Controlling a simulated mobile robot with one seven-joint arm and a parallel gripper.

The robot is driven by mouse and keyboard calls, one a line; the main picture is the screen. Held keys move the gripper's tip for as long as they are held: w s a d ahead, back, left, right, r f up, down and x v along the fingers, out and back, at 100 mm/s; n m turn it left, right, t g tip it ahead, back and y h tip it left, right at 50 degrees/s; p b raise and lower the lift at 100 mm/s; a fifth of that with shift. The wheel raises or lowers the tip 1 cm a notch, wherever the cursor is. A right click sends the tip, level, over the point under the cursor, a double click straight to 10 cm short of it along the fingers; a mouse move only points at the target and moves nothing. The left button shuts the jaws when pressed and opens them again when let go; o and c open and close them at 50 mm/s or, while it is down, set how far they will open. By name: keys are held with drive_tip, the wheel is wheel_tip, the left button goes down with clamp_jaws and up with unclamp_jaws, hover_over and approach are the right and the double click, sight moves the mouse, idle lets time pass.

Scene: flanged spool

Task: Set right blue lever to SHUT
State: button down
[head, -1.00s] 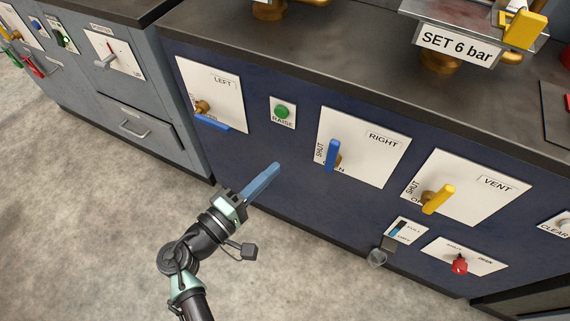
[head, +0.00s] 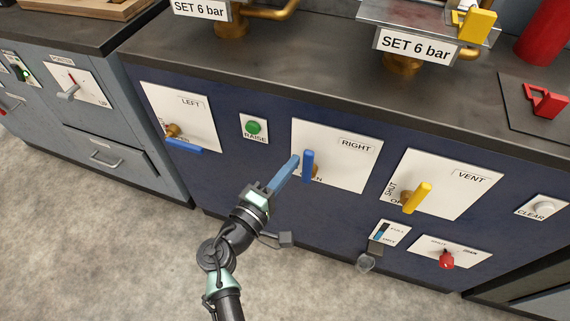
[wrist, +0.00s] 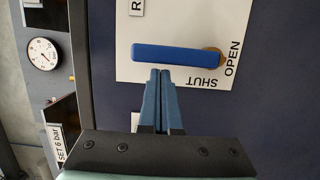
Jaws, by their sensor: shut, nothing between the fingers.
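The right blue lever (head: 308,165) is on the white plate marked RIGHT (head: 357,146). It stands upright in the head view. In the wrist view the lever (wrist: 172,54) lies level, its brass pivot (wrist: 212,58) at its right end. OPEN is printed just past the pivot end, and SHUT is to the side, on my gripper's side. My gripper (head: 296,161) is shut and empty, its blue fingertips close to the lever's left side. In the wrist view the fingertips (wrist: 160,72) are just below the lever; I cannot tell whether they touch. My fingers hide SHUT in the head view.
Left of it are the green RAISE button (head: 254,127) and the LEFT plate (head: 190,112) with another blue lever (head: 184,146). Right of it is the yellow VENT lever (head: 417,197). A red knob (head: 447,260) is lower right. The floor in front is clear.

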sight(309, 165)
drive_tip(key=shift+s+d+r+m, duration=0.2)
drive_tip(key=shift+d+m, duration=0.3)
drive_tip(key=shift+m, duration=0.2)
drive_tip(key=d+m, duration=0.1)
drive_tip(key=d+m+b, duration=0.1)
drive_tip(key=shift+s+r+m+g+y, duration=0.1)
drive_tip(key=shift+s+m+g+y, duration=0.2)
drive_tip(key=shift+s+m+y, duration=0.1)
drive_tip(key=s+d+f+m+y+b, duration=0.2)
drive_tip(key=d+f+m, duration=0.3)
drive_tip(key=m, duration=0.5)
drive_tip(key=shift+d+y+b, duration=0.75)
drive_tip(key=shift+d+y, duration=0.15)
drive_tip(key=shift+d, duration=0.2)
drive_tip(key=shift+s+f, duration=0.1)
